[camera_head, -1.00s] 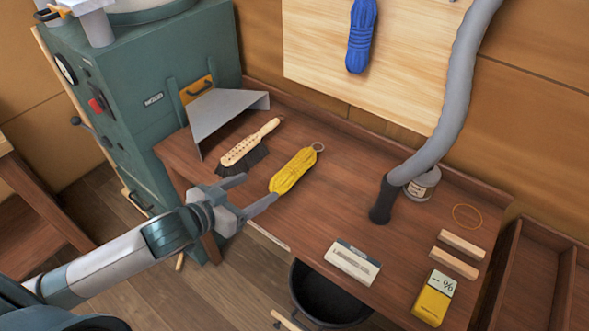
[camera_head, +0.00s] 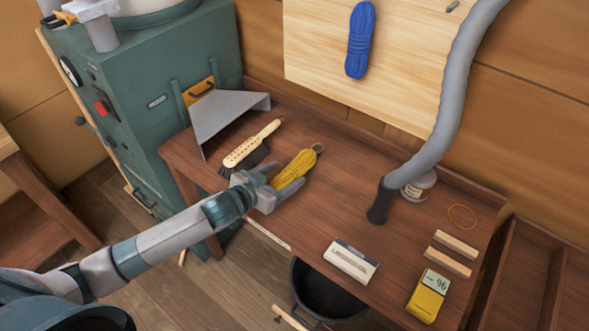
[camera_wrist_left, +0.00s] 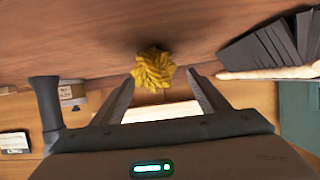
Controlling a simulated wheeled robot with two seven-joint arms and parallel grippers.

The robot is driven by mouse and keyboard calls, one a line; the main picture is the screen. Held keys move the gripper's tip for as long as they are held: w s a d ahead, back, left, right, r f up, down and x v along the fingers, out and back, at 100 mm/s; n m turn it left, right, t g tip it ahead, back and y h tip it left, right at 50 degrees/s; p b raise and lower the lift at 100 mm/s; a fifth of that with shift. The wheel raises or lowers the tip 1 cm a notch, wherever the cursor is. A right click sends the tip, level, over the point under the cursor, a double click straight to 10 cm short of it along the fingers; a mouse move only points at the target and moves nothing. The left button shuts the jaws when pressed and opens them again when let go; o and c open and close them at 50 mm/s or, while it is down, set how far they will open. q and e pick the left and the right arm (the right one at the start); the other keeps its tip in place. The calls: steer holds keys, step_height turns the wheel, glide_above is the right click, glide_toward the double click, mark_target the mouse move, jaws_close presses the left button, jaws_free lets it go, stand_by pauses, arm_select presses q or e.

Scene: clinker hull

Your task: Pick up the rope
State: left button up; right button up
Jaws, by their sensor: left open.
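A yellow bundled rope (camera_head: 297,168) with a ring at its far end lies on the brown workbench. My left gripper (camera_head: 287,178) is open at the rope's near end, with one finger to each side. In the left wrist view, the rope's end (camera_wrist_left: 153,70) shows between the open fingertips (camera_wrist_left: 161,80). A gap shows on both sides, and I cannot tell whether a finger touches it. A blue bundled rope (camera_head: 360,40) hangs on the pale board behind the bench. My right gripper is not in view.
A wooden-handled brush (camera_head: 252,143) lies just left of the rope, near a grey metal scoop (camera_head: 225,112). A grey hose (camera_head: 450,110) comes down to the bench on the right. A small box (camera_head: 350,261) lies at the front edge. The bench between rope and hose is clear.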

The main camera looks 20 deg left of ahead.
mark_target(292, 171)
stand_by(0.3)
arm_select(q)
steer(key=shift+w+d+p, duration=0.25)
steer(key=shift+w+p, duration=0.2)
steer(key=shift+w, duration=0.05)
steer(key=p+x, duration=0.1)
steer(key=x, duration=0.1)
steer(key=shift+w+d+f, duration=0.2)
steer(key=shift+w+d, duration=0.05)
steer(key=shift+w, duration=0.05)
steer(key=shift+w+d+f+p, duration=0.2)
steer(key=shift+w+f+p, duration=0.15)
steer(key=shift+w, duration=0.2)
steer(key=c, duration=1.3)
